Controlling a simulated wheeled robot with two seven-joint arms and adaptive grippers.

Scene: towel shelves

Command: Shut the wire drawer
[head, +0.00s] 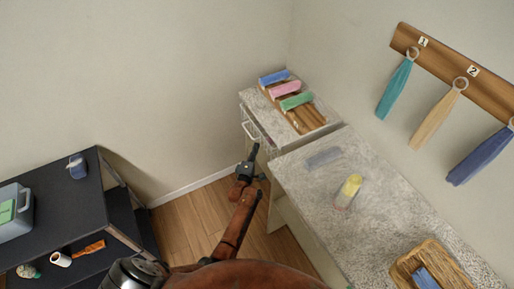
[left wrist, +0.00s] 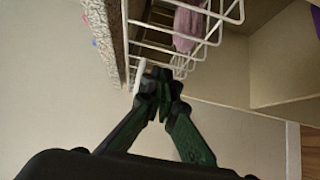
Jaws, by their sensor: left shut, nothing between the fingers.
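The wire drawer (left wrist: 185,45) is a white wire basket in the left wrist view, with a pinkish-purple cloth (left wrist: 188,25) inside. In the head view its white wire front (head: 249,128) shows under the far end of the speckled counter; how far it stands out I cannot tell. My left gripper (head: 252,158) is shut and empty, just in front of and below the drawer front. In the left wrist view its fingertips (left wrist: 160,76) meet close to the basket's end and a white upright bar (left wrist: 139,75); whether they touch I cannot tell. My right gripper is not in view.
A nearer speckled counter (head: 375,205) holds a yellow-topped bottle (head: 348,190) and a wicker basket (head: 405,264). Rolled towels (head: 285,89) lie on a wooden board at the far counter. A black shelf unit (head: 65,190) stands left. Wood floor (head: 185,220) is clear between.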

